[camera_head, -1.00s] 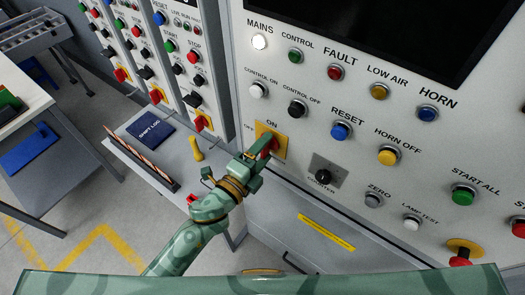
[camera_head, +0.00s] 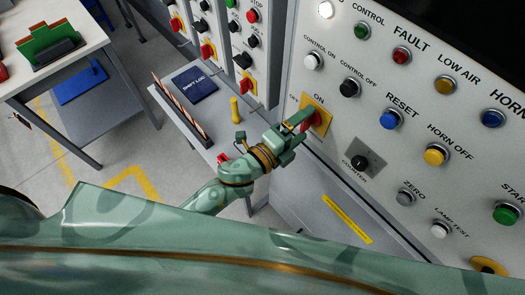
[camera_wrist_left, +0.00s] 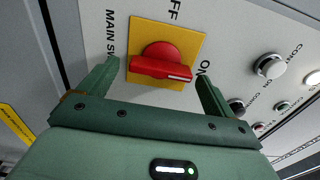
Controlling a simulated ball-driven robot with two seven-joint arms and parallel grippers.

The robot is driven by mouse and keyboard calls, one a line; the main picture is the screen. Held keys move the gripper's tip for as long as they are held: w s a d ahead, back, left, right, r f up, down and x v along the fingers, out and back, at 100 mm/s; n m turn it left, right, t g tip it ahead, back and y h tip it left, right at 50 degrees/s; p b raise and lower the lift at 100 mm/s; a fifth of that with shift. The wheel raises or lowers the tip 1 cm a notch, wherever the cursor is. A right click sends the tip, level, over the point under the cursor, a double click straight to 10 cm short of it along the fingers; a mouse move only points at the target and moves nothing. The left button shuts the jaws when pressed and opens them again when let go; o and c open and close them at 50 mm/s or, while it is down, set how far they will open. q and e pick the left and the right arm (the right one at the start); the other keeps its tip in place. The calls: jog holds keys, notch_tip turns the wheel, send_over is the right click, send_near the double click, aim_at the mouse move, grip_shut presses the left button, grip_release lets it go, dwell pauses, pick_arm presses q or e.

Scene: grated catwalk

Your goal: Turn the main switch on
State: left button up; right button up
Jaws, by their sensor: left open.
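The main switch is a red rotary handle (camera_wrist_left: 160,66) on a yellow plate (camera_wrist_left: 190,32) on the grey panel. In the left wrist view its bar lies nearly level, and the white mark at its right end points to the ON label. The OFF label is at the top. In the head view the red handle (camera_head: 317,119) is partly hidden by my left gripper (camera_head: 302,122). That gripper is open, with one finger beyond each end of the bar; contact cannot be told. My right gripper is out of view.
A low shelf with a blue shift log (camera_head: 199,84) and a yellow object (camera_head: 235,110) is left of the panel. A white-topped table (camera_head: 85,38) stands farther left.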

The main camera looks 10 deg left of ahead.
pick_arm(q)
jog(key=b+v, duration=0.3)
jog(key=v, duration=1.2)
jog(key=shift+s, duration=0.25)
jog(key=shift+a, duration=0.15)
